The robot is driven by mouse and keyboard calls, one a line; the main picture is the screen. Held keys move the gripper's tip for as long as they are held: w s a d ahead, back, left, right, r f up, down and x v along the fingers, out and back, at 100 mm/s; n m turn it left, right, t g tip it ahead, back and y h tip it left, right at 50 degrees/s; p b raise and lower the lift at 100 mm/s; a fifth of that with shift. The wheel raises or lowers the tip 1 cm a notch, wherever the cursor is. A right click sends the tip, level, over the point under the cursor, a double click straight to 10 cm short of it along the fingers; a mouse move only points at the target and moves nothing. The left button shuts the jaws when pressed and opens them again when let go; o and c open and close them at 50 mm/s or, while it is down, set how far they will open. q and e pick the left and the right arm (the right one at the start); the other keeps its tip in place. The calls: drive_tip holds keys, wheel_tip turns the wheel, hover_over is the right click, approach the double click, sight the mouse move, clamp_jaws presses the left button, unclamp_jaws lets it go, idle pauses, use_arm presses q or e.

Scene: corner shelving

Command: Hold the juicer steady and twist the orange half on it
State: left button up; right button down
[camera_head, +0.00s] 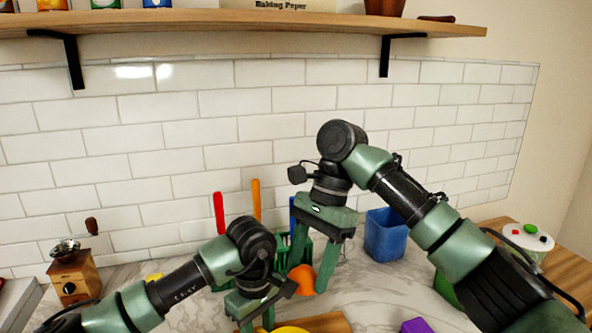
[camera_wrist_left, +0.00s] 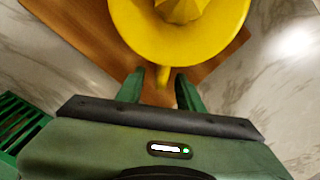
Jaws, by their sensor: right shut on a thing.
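The yellow juicer (camera_wrist_left: 215,45) sits on a wooden board (camera_wrist_left: 95,52), its ridged cone at the top of the left wrist view. In the head view only a yellow sliver of it (camera_head: 290,330) shows at the bottom edge. In the head view my left arm hides part of that area. My right gripper (camera_head: 306,276) is shut on the orange half (camera_head: 301,283), above and behind the juicer.
A green rack (camera_head: 283,262) with a red utensil (camera_head: 219,213) and an orange one (camera_head: 256,200) stands behind the grippers. A blue container (camera_head: 386,236) is to the right. A wooden grinder (camera_head: 74,278) stands at left, a purple object (camera_head: 416,326) at front. A shelf (camera_head: 250,22) runs above.

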use_arm(q)
drive_tip(key=shift+w, duration=0.1)
wheel_tip(320, 180, up, 12)
drive_tip(key=shift+f, duration=0.1)
idle(0.5)
